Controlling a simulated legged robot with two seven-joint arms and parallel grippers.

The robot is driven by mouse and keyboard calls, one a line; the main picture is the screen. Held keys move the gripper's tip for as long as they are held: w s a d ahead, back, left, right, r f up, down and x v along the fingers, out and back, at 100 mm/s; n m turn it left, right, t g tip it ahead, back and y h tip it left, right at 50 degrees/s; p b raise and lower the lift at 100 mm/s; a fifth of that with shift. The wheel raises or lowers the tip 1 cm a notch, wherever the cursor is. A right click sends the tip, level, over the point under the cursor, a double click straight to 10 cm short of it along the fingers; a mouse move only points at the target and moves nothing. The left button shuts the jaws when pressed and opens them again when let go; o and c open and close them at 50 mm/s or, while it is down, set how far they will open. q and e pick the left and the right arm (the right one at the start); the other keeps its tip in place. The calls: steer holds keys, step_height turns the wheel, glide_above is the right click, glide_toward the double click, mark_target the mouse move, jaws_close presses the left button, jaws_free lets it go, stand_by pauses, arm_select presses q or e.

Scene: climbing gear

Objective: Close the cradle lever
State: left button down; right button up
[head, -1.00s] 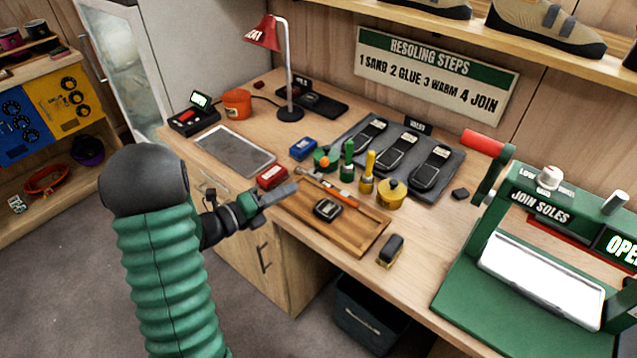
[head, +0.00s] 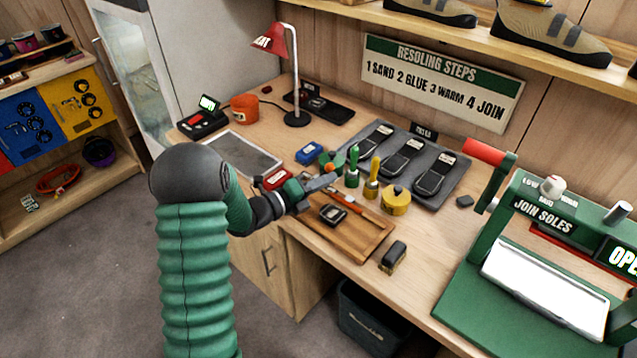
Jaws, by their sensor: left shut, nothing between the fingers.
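The green press (head: 462,303) marked JOIN SOLES stands at the right end of the bench. A lever with a red grip (head: 484,152) and a green arm is raised at its left side. The press display (head: 622,255) is cut off by the picture edge and reads "OPE". A pale silver plate (head: 545,285) lies in the press. My left gripper (head: 325,182) is shut and empty above the left part of the wooden tray, well left of the lever and apart from it. My right gripper is out of view.
The wooden tray (head: 357,247) holds a small black device (head: 332,215) and a red-orange tool. Green and yellow tools, a yellow tin (head: 396,202) and a grey mat of dark soles stand between my gripper and the press. A brush (head: 392,257) lies near the front edge.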

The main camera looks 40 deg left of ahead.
arm_select(q)
steer(key=shift+a, duration=0.25)
